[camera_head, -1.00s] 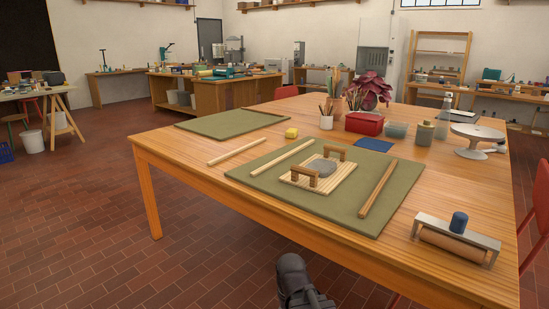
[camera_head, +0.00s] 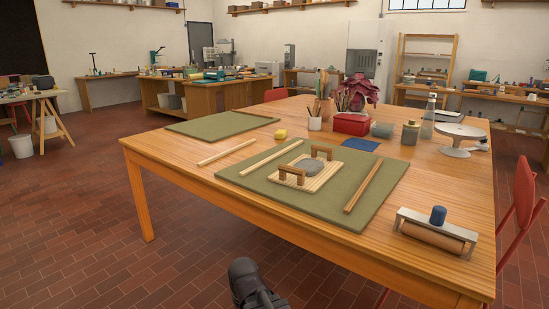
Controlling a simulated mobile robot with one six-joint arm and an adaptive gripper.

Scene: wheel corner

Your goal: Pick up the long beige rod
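A pale beige rod (camera_head: 226,152) lies on the bare wood of the table (camera_head: 190,166), between two green mats. A second pale beige rod (camera_head: 272,157) lies on the left part of the near green mat (camera_head: 335,212). A browner rod (camera_head: 362,187) lies on that mat's right side. I cannot tell which rod the task means. A dark rounded part of my arm shows at the bottom edge, in front of the table and apart from all the rods. No gripper fingers show.
A slatted board with two wooden handles (camera_head: 292,175) sits between the rods on the near mat. A roller in a metal frame (camera_head: 436,233) stands at the table's right front. A yellow block (camera_head: 281,133), red box (camera_head: 351,124) and turntable (camera_head: 460,136) stand farther back.

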